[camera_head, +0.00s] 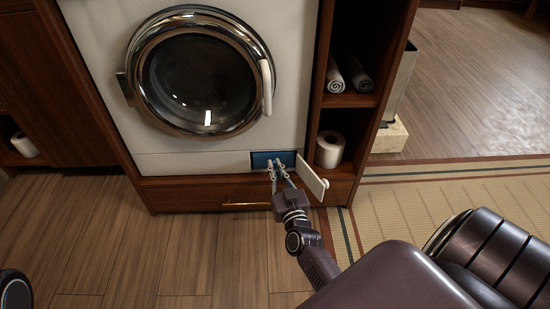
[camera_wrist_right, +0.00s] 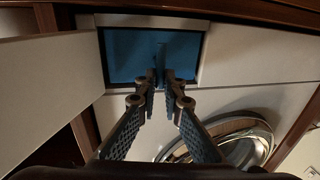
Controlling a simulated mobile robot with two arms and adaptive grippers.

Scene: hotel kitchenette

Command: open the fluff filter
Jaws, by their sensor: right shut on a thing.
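The fluff filter (camera_head: 262,160) is a blue block in a small opening at the lower right of the white washing machine (camera_head: 215,165). Its white flap (camera_head: 312,178) stands open to the right in the head view. In the right wrist view the blue filter face (camera_wrist_right: 125,55) fills the opening, with the open flap (camera_wrist_right: 50,80) at the left. My right gripper (camera_head: 276,168) reaches the filter front. Its fingers (camera_wrist_right: 162,75) are close together and shut on a thin grip at the middle of the filter, mostly hidden by the fingertips. My left gripper is not in view.
The round machine door (camera_head: 205,75) is shut above the filter. A wooden drawer with a brass handle (camera_head: 247,204) lies just below. A paper roll (camera_head: 330,149) and rolled towels (camera_head: 350,75) sit in shelves at the right. The floor in front is free.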

